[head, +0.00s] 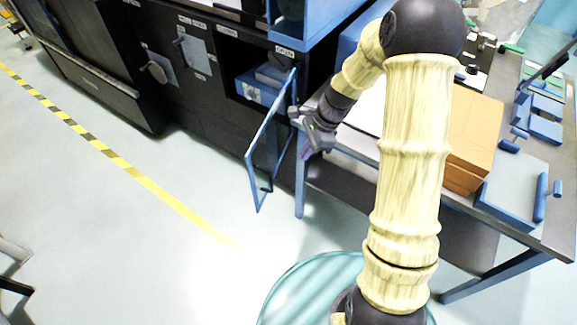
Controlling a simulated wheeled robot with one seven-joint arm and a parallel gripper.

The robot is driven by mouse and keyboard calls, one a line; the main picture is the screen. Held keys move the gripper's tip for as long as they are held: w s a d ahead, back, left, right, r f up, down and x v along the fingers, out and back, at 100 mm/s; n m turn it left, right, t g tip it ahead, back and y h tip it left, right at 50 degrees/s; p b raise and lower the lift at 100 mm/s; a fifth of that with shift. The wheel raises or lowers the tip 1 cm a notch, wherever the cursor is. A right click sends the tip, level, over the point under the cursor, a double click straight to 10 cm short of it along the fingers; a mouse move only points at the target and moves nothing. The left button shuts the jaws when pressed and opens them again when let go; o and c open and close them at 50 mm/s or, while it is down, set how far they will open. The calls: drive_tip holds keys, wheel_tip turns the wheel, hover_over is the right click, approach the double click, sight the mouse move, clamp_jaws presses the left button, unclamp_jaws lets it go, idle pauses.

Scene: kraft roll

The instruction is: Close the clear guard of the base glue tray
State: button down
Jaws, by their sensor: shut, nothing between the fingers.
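The clear guard (250,158) is a see-through panel in a blue frame. It stands swung open, out from the dark machine front, with a dark handle low on it. Behind it is an open compartment with blue parts inside, which look like the glue tray (262,88). My gripper (306,152) is shut and empty, just right of the guard, between it and the table's corner. From this view I cannot tell whether it touches the guard frame. The guard's hinge side is partly hidden.
A grey table (350,180) with blue legs stands at the right, close to my arm. It bears a brown box stack (470,140) and a blue board (515,195). The floor (150,260) left of the guard is clear, with a yellow-black stripe (150,185).

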drive_tip(key=s+a+f, duration=0.1)
drive_tip(key=a+f, duration=0.6)
drive_tip(key=f, duration=0.2)
drive_tip(key=shift+s+a, duration=0.2)
drive_tip(key=shift+a, duration=0.15)
